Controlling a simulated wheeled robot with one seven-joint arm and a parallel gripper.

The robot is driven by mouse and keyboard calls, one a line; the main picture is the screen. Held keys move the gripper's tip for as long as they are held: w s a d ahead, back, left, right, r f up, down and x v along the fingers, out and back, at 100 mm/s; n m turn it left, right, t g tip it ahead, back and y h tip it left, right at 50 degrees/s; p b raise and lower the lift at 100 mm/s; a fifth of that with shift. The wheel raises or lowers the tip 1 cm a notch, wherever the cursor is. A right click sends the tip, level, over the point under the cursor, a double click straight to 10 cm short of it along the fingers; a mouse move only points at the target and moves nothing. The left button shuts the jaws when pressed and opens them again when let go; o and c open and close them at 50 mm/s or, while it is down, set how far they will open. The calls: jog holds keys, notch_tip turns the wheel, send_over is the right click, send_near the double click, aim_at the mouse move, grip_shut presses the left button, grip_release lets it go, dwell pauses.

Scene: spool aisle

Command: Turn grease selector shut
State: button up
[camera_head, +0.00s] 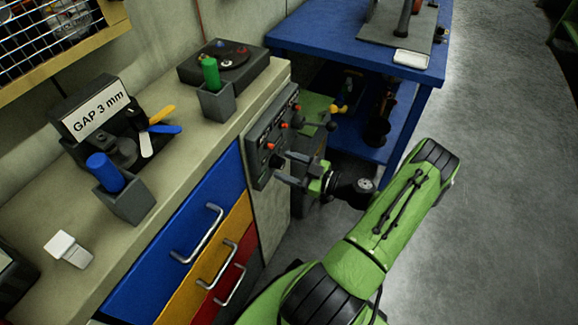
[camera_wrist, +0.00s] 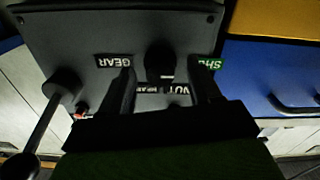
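The grease selector appears to be the dark knob (camera_wrist: 160,62) on a grey panel (camera_wrist: 75,45) in the wrist view. A white mark shows on the knob's lower part. My gripper (camera_wrist: 163,82) is open, one finger on each side of the knob, with gaps showing; contact cannot be told. In the head view my gripper (camera_head: 283,167) is at the front of the grey panel (camera_head: 262,168) on the bench end, which has several orange-red parts.
A lever with a round dark hub (camera_wrist: 62,86) stands left of the knob. The bench (camera_head: 160,215) holds a blue-handled item in a cup (camera_head: 126,203) and a gap gauge stand. A blue table (camera_head: 320,35) stands behind; grey floor is clear at right.

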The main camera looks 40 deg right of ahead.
jog(key=shift+r, duration=0.1)
jog(key=p+v, duration=0.2)
jog(key=v, duration=1.3)
jog(key=shift+s, duration=0.4)
jog(key=shift+w+d, duration=0.1)
